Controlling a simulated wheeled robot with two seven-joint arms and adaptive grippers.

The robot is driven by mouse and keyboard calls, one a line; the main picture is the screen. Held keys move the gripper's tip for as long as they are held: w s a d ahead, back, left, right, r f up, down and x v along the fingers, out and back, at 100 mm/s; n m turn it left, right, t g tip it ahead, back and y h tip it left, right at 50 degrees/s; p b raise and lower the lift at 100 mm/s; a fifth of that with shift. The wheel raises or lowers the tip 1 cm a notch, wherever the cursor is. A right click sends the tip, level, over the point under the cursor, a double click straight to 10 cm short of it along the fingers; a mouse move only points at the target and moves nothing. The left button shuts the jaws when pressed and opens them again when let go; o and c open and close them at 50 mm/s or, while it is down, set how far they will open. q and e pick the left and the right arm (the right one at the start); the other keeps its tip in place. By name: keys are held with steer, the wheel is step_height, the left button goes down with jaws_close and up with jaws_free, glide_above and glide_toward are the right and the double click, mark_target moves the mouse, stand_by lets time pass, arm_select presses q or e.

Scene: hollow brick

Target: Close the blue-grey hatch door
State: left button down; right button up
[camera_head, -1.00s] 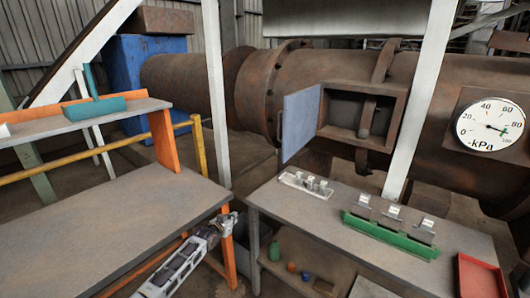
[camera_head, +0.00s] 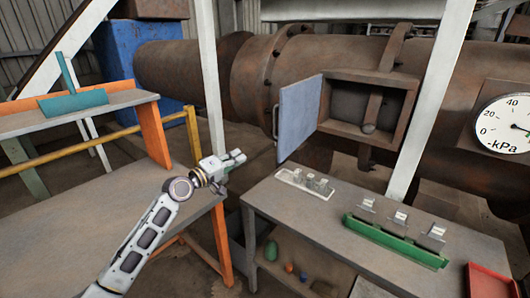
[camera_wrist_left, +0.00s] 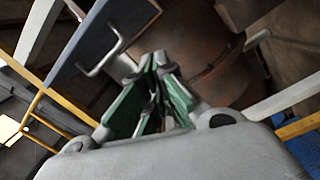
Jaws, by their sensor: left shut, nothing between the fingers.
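The blue-grey hatch door (camera_head: 299,118) stands swung open to the left of its square rusty frame (camera_head: 362,108) on the big pipe. Its handle (camera_head: 276,121) is on the door's left edge. My left gripper (camera_head: 238,156) is in front of the door, to the left of it and lower, shut and empty. In the left wrist view the door (camera_wrist_left: 105,35) and its handle (camera_wrist_left: 102,60) show at upper left, beyond the fingers (camera_wrist_left: 155,68). I cannot see the fingers touching the door. My right gripper is in neither view.
A grey table (camera_head: 280,205) stands below the hatch, with a white tray (camera_head: 305,184) and a green rack (camera_head: 395,240). A white post (camera_head: 428,100) rises right of the hatch, another (camera_head: 208,75) left. A yellow rail (camera_head: 95,148) and grey bench (camera_head: 95,215) are at left.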

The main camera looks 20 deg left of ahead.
arm_select(q)
steer(key=shift+s+d+f+n+g+h, duration=0.15)
steer(key=shift+d+n, duration=0.15)
steer(key=shift+n, duration=0.35)
steer(key=shift+s+d+r+n+g+h, duration=0.15)
steer(key=shift+d+n+g+h, duration=0.1)
steer(key=shift+n, duration=0.45)
steer(key=shift+s+d+f+n+g+h, duration=0.15)
steer(key=shift+d+n, duration=0.15)
steer(key=shift+n, duration=0.35)
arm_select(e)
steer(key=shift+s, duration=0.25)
arm_select(q)
steer(key=shift+w, duration=0.1)
